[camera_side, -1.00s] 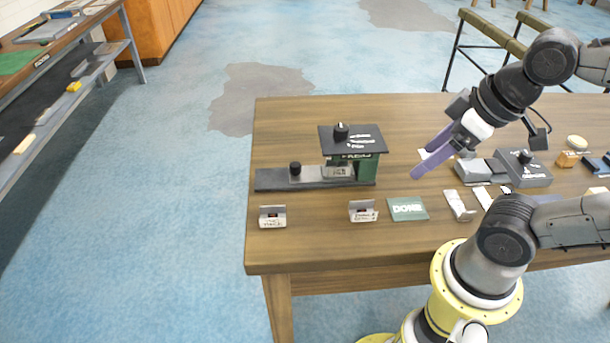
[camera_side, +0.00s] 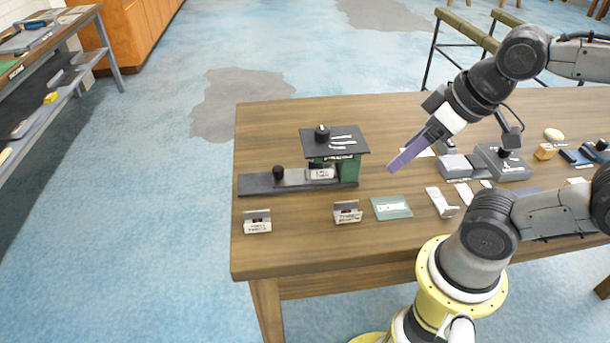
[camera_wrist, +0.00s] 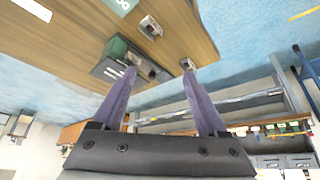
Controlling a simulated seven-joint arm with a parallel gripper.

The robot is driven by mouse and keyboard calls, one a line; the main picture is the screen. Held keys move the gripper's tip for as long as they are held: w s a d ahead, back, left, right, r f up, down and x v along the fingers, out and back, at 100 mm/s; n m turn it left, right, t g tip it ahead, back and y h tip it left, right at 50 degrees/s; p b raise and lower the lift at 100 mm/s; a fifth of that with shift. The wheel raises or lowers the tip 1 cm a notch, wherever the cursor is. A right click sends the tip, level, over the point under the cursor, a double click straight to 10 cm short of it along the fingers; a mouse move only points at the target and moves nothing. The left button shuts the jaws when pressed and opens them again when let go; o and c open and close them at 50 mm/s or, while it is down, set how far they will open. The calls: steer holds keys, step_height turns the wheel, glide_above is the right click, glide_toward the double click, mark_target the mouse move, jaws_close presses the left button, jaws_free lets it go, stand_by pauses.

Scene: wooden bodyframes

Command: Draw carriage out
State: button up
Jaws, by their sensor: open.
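A dark flat rail (camera_side: 255,185) lies on the table with a green housing (camera_side: 350,171) under a black top plate (camera_side: 340,145) at its right end. A small pale labelled block (camera_side: 321,173) sits on the rail under the plate; it may be the carriage, but I cannot tell for certain. A black knob (camera_side: 278,172) stands on the rail left of it. My gripper (camera_side: 391,169), with purple fingers, is in the air right of the housing, apart from it. In the wrist view my gripper (camera_wrist: 159,74) is open and empty, and the housing (camera_wrist: 115,48) shows beyond the left finger.
Two small labelled holders (camera_side: 257,221) (camera_side: 347,212) and a green card (camera_side: 391,207) lie in front of the rail. Grey blocks (camera_side: 503,162) and other small items crowd the table's right side. The table's back left is clear.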

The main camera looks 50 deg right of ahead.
stand_by(0.4)
steer(key=shift+c, duration=0.8)
steer(key=w+r, duration=0.7)
steer(key=g, duration=0.5)
glide_above(278, 168)
step_height(278, 168, down, 13)
steer(key=shift+g, duration=0.3)
step_height(278, 168, down, 14)
steer(key=shift+f, duration=0.25)
